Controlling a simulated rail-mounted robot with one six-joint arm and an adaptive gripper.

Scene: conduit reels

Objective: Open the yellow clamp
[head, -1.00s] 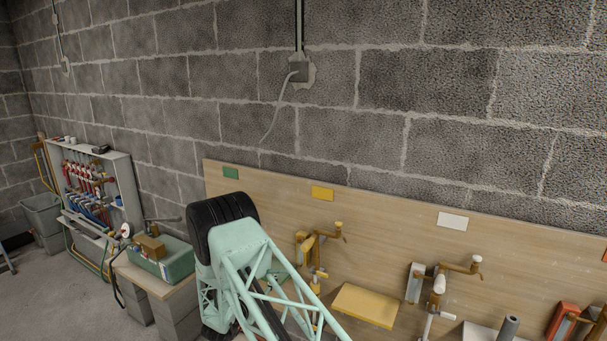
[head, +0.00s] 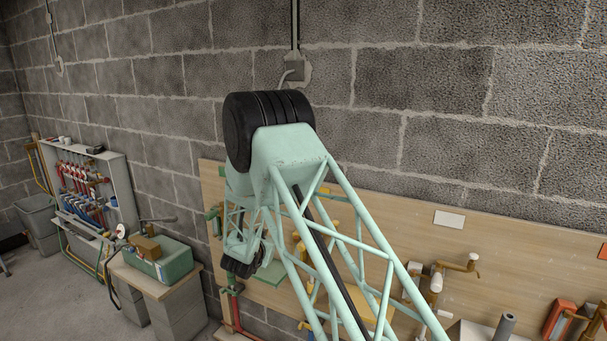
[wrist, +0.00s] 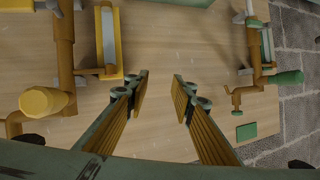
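The yellow clamp (wrist: 66,60) is at the left of the wrist view, a brass-brown body with a yellow knob (wrist: 42,101) beside a yellow bracket (wrist: 117,40). In the head view my arm covers most of it. Whether its jaw is open or shut I cannot tell. My gripper (wrist: 162,84) is open and empty, its two ribbed fingers apart over bare wooden board, to the right of the yellow clamp. Nothing touches the fingertips.
The green clamp (wrist: 257,50) is at the right of the wrist view, above a green label (wrist: 246,131). In the head view, a white-marked clamp (head: 438,283) and a red one (head: 562,315) stand along the wooden board (head: 530,255). A green box (head: 172,262) is at left.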

